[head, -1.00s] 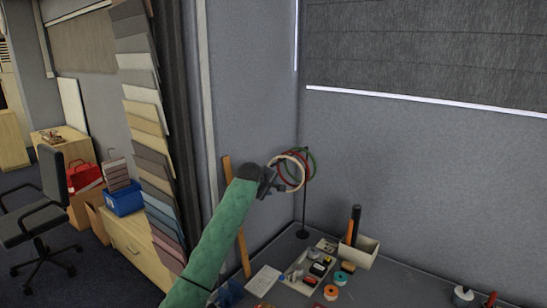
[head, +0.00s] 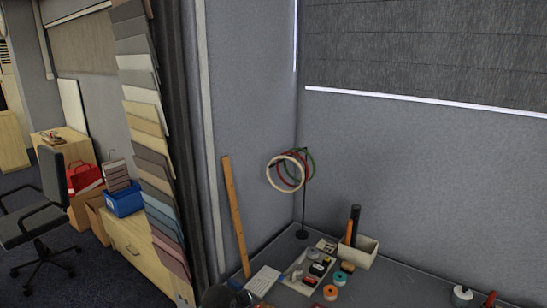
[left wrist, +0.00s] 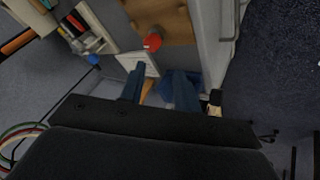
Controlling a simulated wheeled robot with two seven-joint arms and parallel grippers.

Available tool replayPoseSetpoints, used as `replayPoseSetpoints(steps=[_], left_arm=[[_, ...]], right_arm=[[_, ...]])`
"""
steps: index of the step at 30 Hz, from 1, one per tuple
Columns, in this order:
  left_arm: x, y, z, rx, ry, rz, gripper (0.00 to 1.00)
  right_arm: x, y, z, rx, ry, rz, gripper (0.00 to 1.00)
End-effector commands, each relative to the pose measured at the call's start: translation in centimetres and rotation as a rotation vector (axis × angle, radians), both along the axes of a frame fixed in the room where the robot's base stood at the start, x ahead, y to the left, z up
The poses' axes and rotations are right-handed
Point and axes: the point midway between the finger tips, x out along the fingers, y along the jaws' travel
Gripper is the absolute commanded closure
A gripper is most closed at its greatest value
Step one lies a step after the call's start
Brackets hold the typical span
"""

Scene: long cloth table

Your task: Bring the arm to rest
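Cream, red and green hoops (head: 287,172) hang at the top of a thin dark stand (head: 303,210) in the back corner of the table. They also show at the lower left edge of the left wrist view (left wrist: 18,142). My left gripper (left wrist: 157,78) shows in the left wrist view with its two dark fingers apart and nothing held between them. It is away from the hoops. In the head view only a dark rounded shape, probably part of my left arm, shows at the bottom edge. My right gripper is in neither view.
A white tray of small items (head: 298,276), a pale box with dark and orange tubes (head: 357,254), tape rolls and a notepad (head: 263,281) lie on the grey table. A wooden strip (head: 236,215) leans on the wall. The table's right part is mostly clear.

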Motion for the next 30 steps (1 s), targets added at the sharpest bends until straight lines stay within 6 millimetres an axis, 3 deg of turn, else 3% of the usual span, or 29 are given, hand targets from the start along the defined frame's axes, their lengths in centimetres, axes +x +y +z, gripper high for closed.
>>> replayPoseSetpoints(steps=[1,10,21,24,30], left_arm=[[-2.1,0.6,-1.0,0.019,0.011,-0.015,0.68],[-13.3,4.0,-4.4,0.153,0.062,-0.126,0.68],[-27.3,8.2,-5.5,0.310,0.137,-0.276,0.68],[-30.3,9.1,-5.3,0.345,0.155,-0.312,0.68],[-34.3,10.2,-4.7,0.391,0.181,-0.362,0.68]], right_arm=[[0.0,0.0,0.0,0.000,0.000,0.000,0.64],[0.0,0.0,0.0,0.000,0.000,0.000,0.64],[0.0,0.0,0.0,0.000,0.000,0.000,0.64],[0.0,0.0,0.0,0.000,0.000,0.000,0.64],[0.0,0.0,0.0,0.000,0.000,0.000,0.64]])
